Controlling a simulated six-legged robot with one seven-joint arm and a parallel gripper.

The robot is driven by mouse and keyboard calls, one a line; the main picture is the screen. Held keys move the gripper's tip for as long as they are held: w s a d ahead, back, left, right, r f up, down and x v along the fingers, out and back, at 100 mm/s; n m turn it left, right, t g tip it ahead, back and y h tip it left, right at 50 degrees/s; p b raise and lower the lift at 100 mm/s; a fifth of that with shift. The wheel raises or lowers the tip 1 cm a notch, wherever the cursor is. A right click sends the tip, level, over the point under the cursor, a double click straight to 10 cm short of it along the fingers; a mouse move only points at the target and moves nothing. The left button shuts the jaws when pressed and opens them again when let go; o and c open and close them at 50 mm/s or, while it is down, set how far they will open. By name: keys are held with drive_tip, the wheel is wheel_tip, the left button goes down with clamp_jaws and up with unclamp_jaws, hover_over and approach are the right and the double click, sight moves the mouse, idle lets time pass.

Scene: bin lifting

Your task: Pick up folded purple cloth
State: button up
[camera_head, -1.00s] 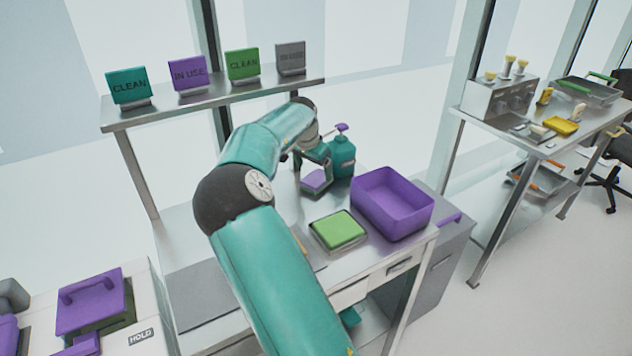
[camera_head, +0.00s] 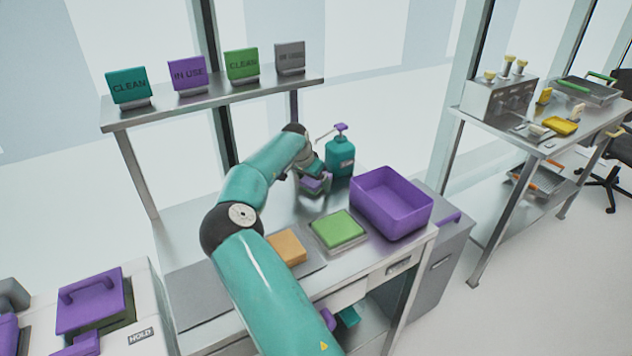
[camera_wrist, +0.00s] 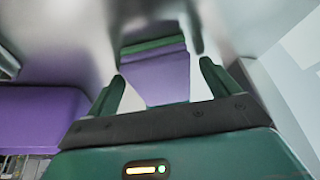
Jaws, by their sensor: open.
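The folded purple cloth (camera_head: 316,184) lies at the back of the steel worktop, partly hidden by my gripper (camera_head: 313,177) in the head view. In the wrist view the purple cloth (camera_wrist: 155,76) shows ahead of and between my two dark green fingers, with a green band along its far edge. My gripper (camera_wrist: 161,80) is open, one finger to each side of the cloth. I cannot tell whether the fingers touch it.
A teal pump bottle (camera_head: 340,157) stands close behind the cloth. A purple bin (camera_head: 405,218) is to the right. A shelf (camera_head: 215,98) with signs runs above.

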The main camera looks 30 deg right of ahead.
drive_tip(key=shift+c, duration=0.2)
drive_tip(key=c, duration=1.1)
drive_tip(key=shift+r, duration=0.15)
drive_tip(key=shift+r, duration=0.5)
drive_tip(key=s, duration=0.8)
drive_tip(key=shift+a, duration=0.25)
wheel_tip(320, 180, up, 14)
drive_tip(key=shift+f, duration=0.1)
